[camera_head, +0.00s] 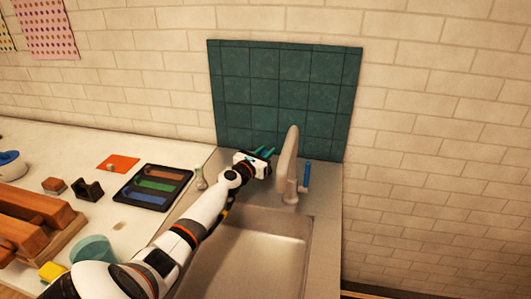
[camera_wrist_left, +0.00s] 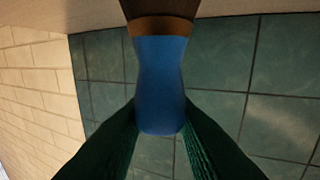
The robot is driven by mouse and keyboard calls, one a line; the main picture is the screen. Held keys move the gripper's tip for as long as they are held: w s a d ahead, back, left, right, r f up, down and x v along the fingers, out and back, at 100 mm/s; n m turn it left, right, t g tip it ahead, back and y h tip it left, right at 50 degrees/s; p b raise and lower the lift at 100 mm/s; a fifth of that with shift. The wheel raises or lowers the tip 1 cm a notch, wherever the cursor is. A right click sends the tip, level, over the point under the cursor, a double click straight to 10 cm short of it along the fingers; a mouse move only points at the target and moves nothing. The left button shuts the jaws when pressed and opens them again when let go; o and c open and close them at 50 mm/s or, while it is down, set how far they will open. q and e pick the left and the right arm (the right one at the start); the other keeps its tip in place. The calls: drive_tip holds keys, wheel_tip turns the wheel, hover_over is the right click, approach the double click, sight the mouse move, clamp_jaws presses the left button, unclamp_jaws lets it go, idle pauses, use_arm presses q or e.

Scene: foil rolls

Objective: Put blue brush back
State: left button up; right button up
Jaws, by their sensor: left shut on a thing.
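The blue brush (camera_wrist_left: 160,85) shows in the left wrist view. It has a blue handle, a brown-orange band and a dark end at the top edge of the picture. My left gripper (camera_wrist_left: 160,140) is shut on the handle, with one green finger on each side. In the head view my left gripper (camera_head: 265,153) is above the back of the sink counter, left of the tap and in front of the teal tiles. My right gripper is not in view.
A small bottle-like thing (camera_head: 200,178) stands left of my arm. A black tray (camera_head: 153,187) with coloured bars and wooden blocks (camera_head: 35,207) lie further left.

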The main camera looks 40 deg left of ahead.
use_arm(q)
drive_tip(key=shift+f+b, duration=0.4)
drive_tip(key=shift+f, duration=0.1)
idle(0.4)
drive_tip(key=o, duration=1.5)
drive_tip(key=shift+o, duration=0.2)
drive_tip(key=shift+r+p, duration=4.6)
drive_tip(key=shift+p, duration=0.3)
drive_tip(key=shift+f, duration=0.1)
